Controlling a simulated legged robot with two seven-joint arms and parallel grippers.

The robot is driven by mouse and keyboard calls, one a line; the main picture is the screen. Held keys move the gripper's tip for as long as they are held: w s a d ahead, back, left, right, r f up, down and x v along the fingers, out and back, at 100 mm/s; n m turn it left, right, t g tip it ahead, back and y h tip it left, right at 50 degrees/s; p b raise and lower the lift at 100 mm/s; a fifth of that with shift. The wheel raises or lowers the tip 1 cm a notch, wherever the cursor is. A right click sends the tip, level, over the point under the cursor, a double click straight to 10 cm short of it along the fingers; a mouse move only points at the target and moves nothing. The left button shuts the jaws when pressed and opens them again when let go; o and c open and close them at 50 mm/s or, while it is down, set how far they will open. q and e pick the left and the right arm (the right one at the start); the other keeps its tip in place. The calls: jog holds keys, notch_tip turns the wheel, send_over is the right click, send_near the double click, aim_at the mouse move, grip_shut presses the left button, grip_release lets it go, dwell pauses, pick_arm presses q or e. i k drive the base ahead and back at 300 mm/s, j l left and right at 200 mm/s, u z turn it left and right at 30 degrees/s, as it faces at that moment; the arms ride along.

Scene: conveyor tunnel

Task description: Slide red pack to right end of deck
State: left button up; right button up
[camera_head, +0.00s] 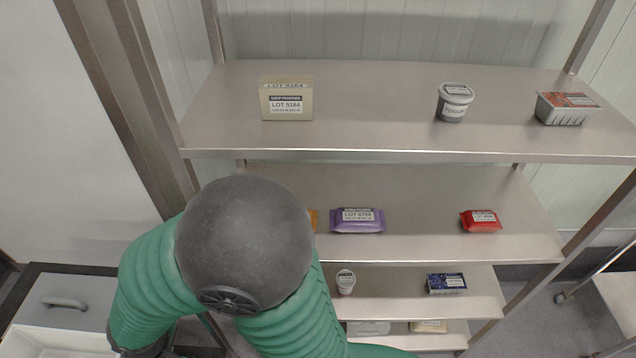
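The red pack (481,220) lies flat on the second shelf (420,240) from the top, toward that shelf's right end, with bare shelf on both sides of it. A purple pack (357,220) lies on the same shelf to its left. An orange item (313,218) shows just left of the purple pack, mostly hidden behind my green arm. My arm with its dark round joint fills the lower left. Neither gripper shows in the head view.
The top shelf (350,135) holds a beige box (286,98), a yogurt cup (454,101) and a grey tray pack (565,108). Lower shelves hold a small cup (345,281), a blue box (446,284) and more packs.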

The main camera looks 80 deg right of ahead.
aim_at(473, 220)
jog(key=z, duration=2.8)
jog(key=j+z, duration=0.2)
jog(key=z, duration=0.2)
jog(key=j+z, duration=0.15)
jog(key=z, duration=0.2)
jog(key=k+j+z, duration=0.1)
jog(key=z, duration=0.3)
jog(key=j+z, duration=0.35)
jog(key=k+l, duration=0.05)
jog(key=l, duration=0.05)
